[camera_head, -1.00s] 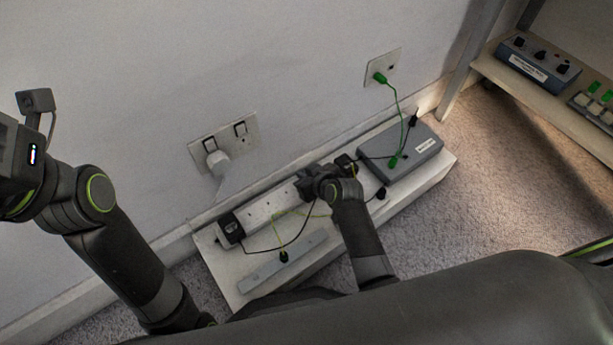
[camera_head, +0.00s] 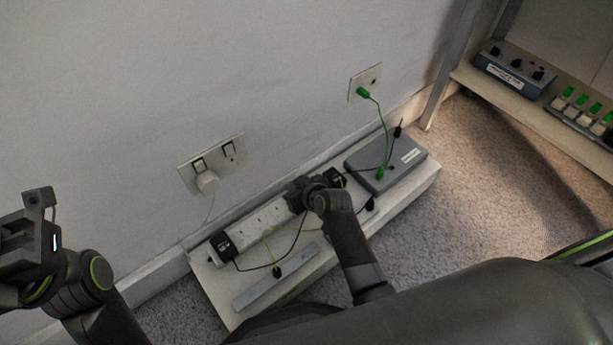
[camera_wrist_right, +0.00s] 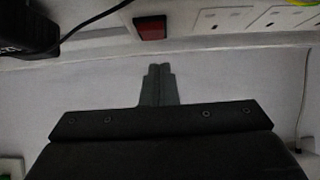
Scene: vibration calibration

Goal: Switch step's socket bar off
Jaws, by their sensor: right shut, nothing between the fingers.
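The white socket bar (camera_head: 262,222) lies along the step (camera_head: 222,305), near the wall. In the right wrist view, the bar (camera_wrist_right: 232,22) runs across the top, with a red rocker switch (camera_wrist_right: 151,27) just beyond my fingertips. I cannot tell whether the switch is lit. My right gripper (camera_wrist_right: 160,67) is shut and empty, pointing at the bar just short of the switch; contact does not show. In the head view, the right gripper (camera_head: 300,190) hides the switch. My left gripper (camera_head: 25,240) is at the left edge, away from the step; its fingers are not clear.
Black plugs (camera_head: 224,246) sit at both ends of the bar. A grey box (camera_head: 385,165) with a green lead stands on the step's right end. A grey strip (camera_head: 262,288) lies in front. A wall socket (camera_head: 212,163) holds a white plug. Shelf equipment is at right.

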